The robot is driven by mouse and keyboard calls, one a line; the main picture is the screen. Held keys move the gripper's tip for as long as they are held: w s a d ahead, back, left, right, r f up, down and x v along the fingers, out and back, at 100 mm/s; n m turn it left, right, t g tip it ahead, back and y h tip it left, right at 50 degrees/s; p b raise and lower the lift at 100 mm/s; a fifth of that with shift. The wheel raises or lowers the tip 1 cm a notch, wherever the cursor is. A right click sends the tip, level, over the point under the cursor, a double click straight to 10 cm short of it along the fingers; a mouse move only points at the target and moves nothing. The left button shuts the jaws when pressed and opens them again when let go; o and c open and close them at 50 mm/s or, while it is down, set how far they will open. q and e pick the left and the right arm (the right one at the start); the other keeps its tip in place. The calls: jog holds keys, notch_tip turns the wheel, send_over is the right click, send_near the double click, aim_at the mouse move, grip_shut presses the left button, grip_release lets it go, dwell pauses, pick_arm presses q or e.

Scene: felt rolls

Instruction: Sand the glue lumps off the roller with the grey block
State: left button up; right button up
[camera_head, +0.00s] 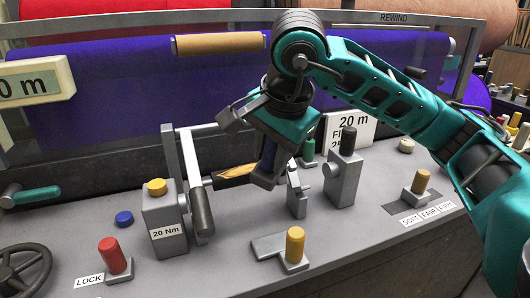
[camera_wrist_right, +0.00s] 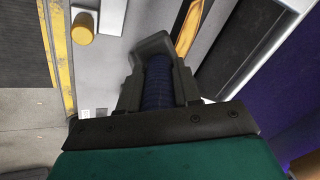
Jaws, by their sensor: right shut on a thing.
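My left gripper is out of view.
The console (camera_head: 205,265) carries a grey box marked 20 Nm (camera_head: 163,225), a red LOCK knob (camera_head: 112,255), a yellow knob (camera_head: 295,244) and a handwheel (camera_head: 22,268). A wooden-handled thing (camera_head: 236,172) lies beside the gripper. A crank lever (camera_head: 200,205) stands left of it.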

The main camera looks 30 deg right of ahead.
dwell(0.3)
jog(key=shift+w+a+r, duration=0.15)
jog(key=shift+w+a, duration=0.05)
jog(key=shift+w+a+r+p, duration=0.15)
jog(key=shift+w+a+p, duration=0.2)
jog(key=shift+w, duration=0.25)
jog(key=shift+w+a+r+p, duration=0.1)
jog(key=shift+w+a+p, duration=0.1)
jog(key=shift+w+a, duration=0.3)
jog(key=shift+w, duration=0.1)
jog(key=shift+s+d+f+b, duration=0.2)
jog(key=shift+s+d+b, duration=0.05)
jog(key=shift+d+b, duration=0.05)
jog(key=shift+s+d+f+b, duration=0.1)
jog(key=shift+s+d+b, duration=0.25)
jog(key=shift+s, duration=0.25)
jog(key=shift+s+d+f+b, duration=0.1)
jog(key=shift+s+d+b, duration=0.15)
jog(key=shift+s+d, duration=0.25)
jog(key=shift+s, duration=0.15)
